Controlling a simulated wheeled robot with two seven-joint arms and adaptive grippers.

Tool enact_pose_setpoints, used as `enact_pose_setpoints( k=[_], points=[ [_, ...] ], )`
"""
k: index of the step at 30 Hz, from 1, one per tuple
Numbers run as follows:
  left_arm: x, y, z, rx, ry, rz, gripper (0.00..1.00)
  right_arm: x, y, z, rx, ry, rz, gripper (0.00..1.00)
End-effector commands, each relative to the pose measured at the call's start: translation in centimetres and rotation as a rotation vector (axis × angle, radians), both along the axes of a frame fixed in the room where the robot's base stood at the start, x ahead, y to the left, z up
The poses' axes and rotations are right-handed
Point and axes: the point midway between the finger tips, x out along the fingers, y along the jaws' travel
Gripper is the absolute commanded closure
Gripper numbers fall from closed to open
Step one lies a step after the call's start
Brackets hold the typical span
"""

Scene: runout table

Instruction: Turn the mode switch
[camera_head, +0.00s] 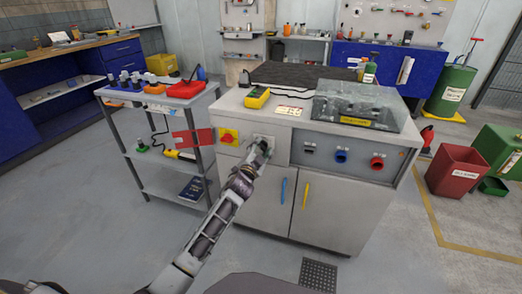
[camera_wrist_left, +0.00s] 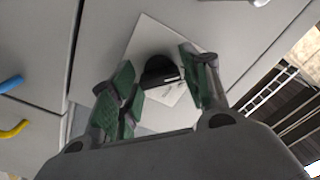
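The mode switch is a black knob (camera_wrist_left: 160,70) on a pale square plate (camera_wrist_left: 150,32), seen in the left wrist view. In the head view its plate (camera_head: 270,138) is on the upper front of the grey cabinet (camera_head: 330,205), mostly hidden by my left gripper (camera_head: 262,147). In the wrist view my left gripper (camera_wrist_left: 156,62) has its green-padded fingers apart, one on each side of the knob. A gap shows on the left finger's side; the right finger is close to the knob, and I cannot tell whether it touches. My right gripper is out of view.
A red-and-yellow rotary switch (camera_head: 229,137) and a red plate (camera_head: 192,138) are left of my gripper. Black, blue and red sockets (camera_head: 341,156) are to its right. Blue (camera_head: 283,191) and yellow (camera_head: 305,195) door handles are below. A cart (camera_head: 165,140) stands at the left.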

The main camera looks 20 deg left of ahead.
Motion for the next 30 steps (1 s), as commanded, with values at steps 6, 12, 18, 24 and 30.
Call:
enact_pose_setpoints(
  k=[6, 12, 18, 24, 30],
  points=[
    [0.0, 0.0, 0.0, 0.0, 0.001, -0.001, 0.4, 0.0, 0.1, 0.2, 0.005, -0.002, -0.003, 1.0],
    [0.0, 0.0, 0.0, 0.0, 0.0, -0.001, 0.4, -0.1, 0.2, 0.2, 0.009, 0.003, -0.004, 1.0],
    [-0.5, 0.0, -0.1, 0.0, 0.001, -0.001, 0.4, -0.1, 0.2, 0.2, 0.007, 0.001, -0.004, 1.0],
    [-1.7, 0.0, -0.1, 0.0, 0.0, -0.001, 0.4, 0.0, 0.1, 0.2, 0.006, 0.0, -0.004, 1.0],
    [-3.5, 0.1, -0.1, 0.001, 0.001, -0.001, 0.4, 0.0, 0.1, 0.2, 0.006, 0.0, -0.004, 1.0]
  ],
)
